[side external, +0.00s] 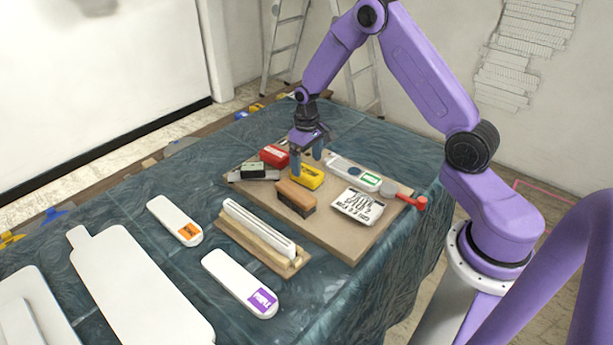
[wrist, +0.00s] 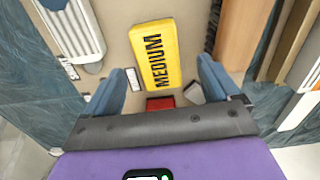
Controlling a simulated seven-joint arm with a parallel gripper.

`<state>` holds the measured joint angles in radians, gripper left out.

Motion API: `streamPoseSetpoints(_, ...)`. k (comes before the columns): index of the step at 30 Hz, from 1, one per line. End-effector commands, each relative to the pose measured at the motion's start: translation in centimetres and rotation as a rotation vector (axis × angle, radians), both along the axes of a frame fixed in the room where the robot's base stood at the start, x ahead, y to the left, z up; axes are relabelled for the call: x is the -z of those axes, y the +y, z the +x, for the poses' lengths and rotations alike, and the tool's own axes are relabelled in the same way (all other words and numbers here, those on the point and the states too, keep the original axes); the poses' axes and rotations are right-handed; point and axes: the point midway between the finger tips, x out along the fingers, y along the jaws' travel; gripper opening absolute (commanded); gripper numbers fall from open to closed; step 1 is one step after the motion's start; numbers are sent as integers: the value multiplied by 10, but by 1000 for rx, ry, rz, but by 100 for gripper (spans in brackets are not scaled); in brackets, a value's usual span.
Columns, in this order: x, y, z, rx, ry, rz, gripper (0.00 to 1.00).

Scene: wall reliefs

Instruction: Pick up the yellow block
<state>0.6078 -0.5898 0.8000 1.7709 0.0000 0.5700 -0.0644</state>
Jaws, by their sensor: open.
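The yellow block (side external: 308,177) lies on the brown board (side external: 345,236), among other small blocks. In the wrist view the yellow block (wrist: 153,52) shows a face printed "MEDIUM" and sits between and ahead of my fingertips. My gripper (side external: 307,163) is open and empty, pointing down just over the yellow block. In the wrist view my gripper (wrist: 162,78) has its two blue fingers on either side of the picture, spread wider than the block. I cannot tell whether the fingertips reach down past the block's top.
A red block (side external: 274,156), a wood-and-black block (side external: 296,197), a dark-and-white block (side external: 259,171), a white lettered block (side external: 357,206), a white tool (side external: 354,174) and a red-handled tool (side external: 405,196) crowd the board. A wooden piece with a white strip (side external: 262,233) lies in front.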

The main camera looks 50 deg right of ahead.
Motion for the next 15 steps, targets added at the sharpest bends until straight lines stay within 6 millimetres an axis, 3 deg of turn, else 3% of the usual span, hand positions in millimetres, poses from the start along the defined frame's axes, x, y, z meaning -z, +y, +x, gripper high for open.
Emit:
streamPoseSetpoints(9, 39, -3, 3, 0, 4, 0, 89)
streamPoseSetpoints(15, 49, -3, 4, 0, 0, 0, 89)
